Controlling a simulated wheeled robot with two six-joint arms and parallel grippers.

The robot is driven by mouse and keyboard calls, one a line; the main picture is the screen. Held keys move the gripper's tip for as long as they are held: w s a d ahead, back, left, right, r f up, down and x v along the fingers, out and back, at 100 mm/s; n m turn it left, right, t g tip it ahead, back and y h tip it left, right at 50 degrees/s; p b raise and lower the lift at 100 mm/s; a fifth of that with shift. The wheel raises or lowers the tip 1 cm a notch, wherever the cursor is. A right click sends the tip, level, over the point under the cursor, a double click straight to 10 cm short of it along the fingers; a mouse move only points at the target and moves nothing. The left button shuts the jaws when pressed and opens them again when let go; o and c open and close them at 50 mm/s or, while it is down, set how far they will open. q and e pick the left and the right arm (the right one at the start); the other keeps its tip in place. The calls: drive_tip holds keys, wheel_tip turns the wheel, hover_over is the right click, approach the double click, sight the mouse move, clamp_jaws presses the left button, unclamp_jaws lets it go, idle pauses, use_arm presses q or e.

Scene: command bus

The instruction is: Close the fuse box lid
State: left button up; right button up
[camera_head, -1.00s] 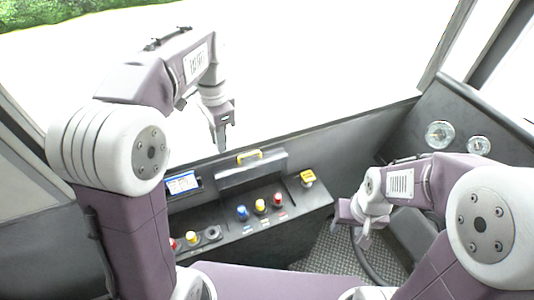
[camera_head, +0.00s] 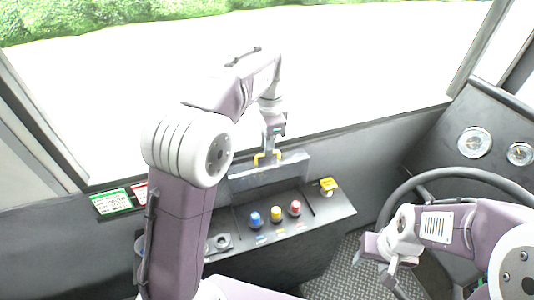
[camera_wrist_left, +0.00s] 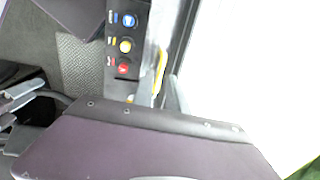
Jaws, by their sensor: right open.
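The fuse box lid (camera_head: 268,174) is a dark grey panel standing raised at the back of the console, with a yellow handle (camera_head: 258,158) on its top edge. My left gripper (camera_head: 268,151) points down at the handle and covers its middle; yellow shows on both sides. In the left wrist view the handle (camera_wrist_left: 160,72) appears between the fingers of my left gripper (camera_wrist_left: 162,88). I cannot tell whether they press on it. My right gripper (camera_head: 375,268) is open and empty, right of the console, near the steering wheel.
The console (camera_head: 325,208) carries blue (camera_head: 255,218), yellow (camera_head: 276,213) and red (camera_head: 295,208) buttons in front of the lid. A yellow switch (camera_head: 327,186) sits to their right. The steering wheel (camera_head: 440,178) stands further right. The windshield lies behind the lid.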

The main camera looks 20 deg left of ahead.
use_arm(q)
drive_tip(key=shift+a+f, duration=0.1)
drive_tip(key=shift+f, duration=0.8)
clamp_jaws()
idle(0.8)
